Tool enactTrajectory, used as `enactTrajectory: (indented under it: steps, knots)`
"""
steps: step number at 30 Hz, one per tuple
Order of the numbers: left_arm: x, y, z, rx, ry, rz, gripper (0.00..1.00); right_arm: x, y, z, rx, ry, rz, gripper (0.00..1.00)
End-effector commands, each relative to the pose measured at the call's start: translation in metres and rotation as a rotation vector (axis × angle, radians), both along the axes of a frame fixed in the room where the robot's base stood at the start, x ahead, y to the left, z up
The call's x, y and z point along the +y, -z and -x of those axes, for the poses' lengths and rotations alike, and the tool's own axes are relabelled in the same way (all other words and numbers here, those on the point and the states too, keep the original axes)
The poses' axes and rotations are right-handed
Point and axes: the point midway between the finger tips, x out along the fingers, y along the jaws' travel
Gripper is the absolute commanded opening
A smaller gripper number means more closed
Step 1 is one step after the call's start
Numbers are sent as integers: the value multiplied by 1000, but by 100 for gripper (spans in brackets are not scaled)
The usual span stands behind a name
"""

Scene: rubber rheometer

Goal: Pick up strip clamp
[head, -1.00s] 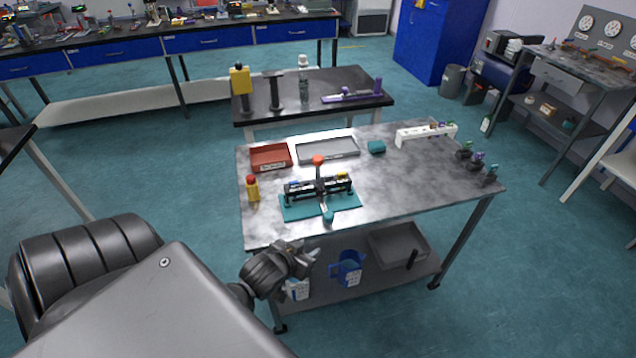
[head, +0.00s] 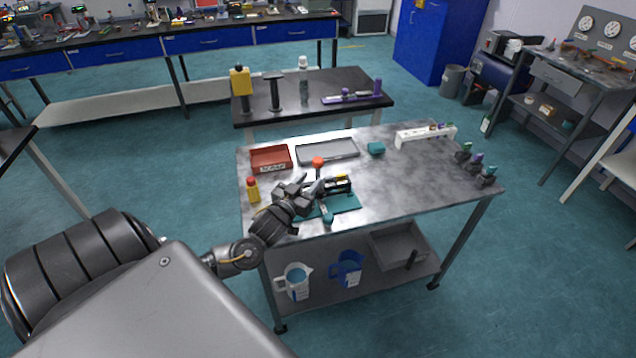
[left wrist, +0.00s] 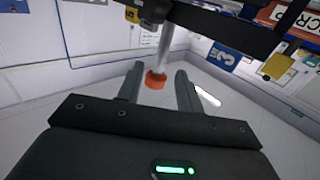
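The strip clamp, which I take to be the black fixture (head: 341,185) with an orange ball knob (head: 317,161), is on a teal mat (head: 345,204) on the metal table. My left gripper (head: 312,187) is in front of it and hides its left part. In the left wrist view, the gripper's two fingers (left wrist: 160,72) are spread apart. An orange knob (left wrist: 156,80) on a metal rod shows in the gap between them; I cannot tell whether they touch it. A dark bar (left wrist: 215,28) crosses above. My right gripper is not in view.
A yellow bottle with a red cap (head: 252,190) stands just left of the mat. A red tray (head: 270,158), a grey tray (head: 328,151) and a teal block (head: 376,148) lie behind. A white rack (head: 426,136) is at the back right. The table's right middle (head: 430,185) is clear.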

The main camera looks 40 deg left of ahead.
Motion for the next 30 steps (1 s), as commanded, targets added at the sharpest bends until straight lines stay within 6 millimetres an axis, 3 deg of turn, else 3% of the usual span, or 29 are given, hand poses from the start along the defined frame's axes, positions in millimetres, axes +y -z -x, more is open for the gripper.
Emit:
enactTrajectory:
  steps: [8, 18, 26, 30]
  knots:
    - [2, -2, -10, 1, 0, 0, 36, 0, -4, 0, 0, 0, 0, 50]
    - [10, -4, -54, 1, -1, 0, 36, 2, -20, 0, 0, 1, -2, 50]
    - [10, -2, -57, 2, 0, 0, 36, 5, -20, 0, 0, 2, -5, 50]
    - [11, -2, -57, 2, 0, 0, 20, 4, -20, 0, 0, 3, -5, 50]
